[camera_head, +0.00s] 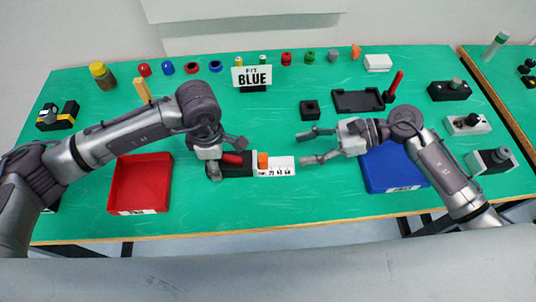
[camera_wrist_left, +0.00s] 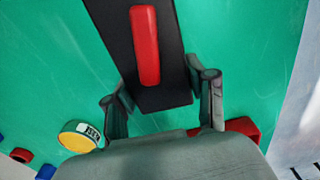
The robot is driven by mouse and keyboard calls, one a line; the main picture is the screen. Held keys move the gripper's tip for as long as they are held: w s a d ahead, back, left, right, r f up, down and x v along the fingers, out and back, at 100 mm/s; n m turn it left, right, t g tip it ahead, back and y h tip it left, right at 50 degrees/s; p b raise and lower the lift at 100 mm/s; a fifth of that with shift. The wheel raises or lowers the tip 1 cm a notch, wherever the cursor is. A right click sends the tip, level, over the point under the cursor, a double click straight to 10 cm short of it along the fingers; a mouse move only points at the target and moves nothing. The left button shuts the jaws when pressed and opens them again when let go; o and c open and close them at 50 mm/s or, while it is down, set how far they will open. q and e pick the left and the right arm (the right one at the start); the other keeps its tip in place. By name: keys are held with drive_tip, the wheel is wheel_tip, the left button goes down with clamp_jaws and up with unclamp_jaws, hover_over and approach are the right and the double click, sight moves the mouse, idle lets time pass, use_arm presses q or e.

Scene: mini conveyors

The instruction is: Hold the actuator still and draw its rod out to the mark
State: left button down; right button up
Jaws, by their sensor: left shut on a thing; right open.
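The actuator (camera_head: 237,171) is a black block with a red bar on top, lying on the green table; its black body (camera_wrist_left: 177,60) fills the middle of the left wrist view. My left gripper (camera_head: 226,157) is shut on its left end, one finger on each side. An orange piece (camera_head: 262,160) stands at the body's right end, where I take the rod to be. A white scale plate (camera_head: 282,168) with printed numbers extends to the right. My right gripper (camera_head: 304,147) is open and empty, right of the orange piece and apart from it.
A red tray (camera_head: 112,207) lies left of the actuator, and a blue tray (camera_head: 378,178) lies beneath my right arm. A "BLUE" sign (camera_head: 252,76) and several small coloured parts stand at the back. A black square block (camera_head: 310,110) sits behind my right gripper.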

sight(263, 161)
drive_tip(key=x, duration=0.9)
drive_tip(key=shift+a+f, duration=0.15)
drive_tip(key=shift+a, duration=0.25)
clamp_jaws()
